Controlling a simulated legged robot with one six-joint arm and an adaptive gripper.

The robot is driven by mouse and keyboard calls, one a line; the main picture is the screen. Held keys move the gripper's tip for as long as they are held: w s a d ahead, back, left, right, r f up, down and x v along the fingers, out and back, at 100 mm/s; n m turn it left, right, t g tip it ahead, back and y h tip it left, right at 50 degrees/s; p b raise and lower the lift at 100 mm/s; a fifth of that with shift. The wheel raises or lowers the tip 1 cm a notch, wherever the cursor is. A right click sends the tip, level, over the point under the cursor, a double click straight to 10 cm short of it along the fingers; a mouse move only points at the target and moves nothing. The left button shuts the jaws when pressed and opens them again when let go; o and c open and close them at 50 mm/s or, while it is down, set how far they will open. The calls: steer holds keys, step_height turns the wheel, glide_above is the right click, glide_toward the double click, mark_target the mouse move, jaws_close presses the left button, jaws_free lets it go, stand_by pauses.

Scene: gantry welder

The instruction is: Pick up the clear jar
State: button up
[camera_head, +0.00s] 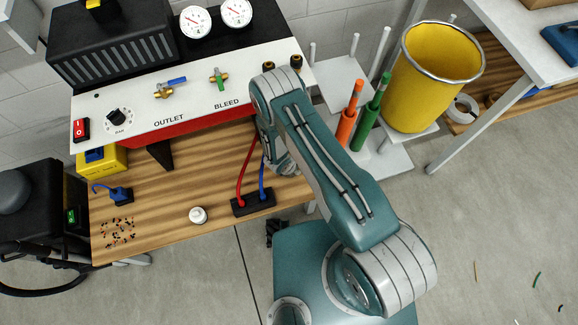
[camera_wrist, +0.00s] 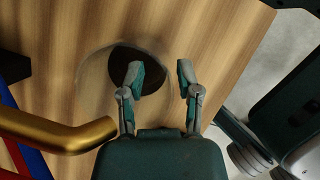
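The clear jar (camera_wrist: 96,78) shows in the wrist view as a faint, see-through round outline on the wooden bench top, with a dark disc (camera_wrist: 122,56) inside the outline. My gripper (camera_wrist: 160,74) is open, with its two fingers spread apart over the jar's outline. The left finger overlaps the dark disc, and the right finger is near the outline's right side. I cannot tell whether either finger touches the jar. In the head view I cannot make out the jar, and my arm covers that part of the bench.
A brass pipe (camera_wrist: 55,132) lies close left of my gripper in the wrist view. The bench (camera_head: 165,222) holds a small white item (camera_head: 198,215), a black block (camera_head: 253,203) with red and blue leads, and the outlet panel (camera_head: 190,95). A yellow bin (camera_head: 425,85) stands right.

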jaws_close()
steer(key=shift+r, duration=0.35)
stand_by(0.3)
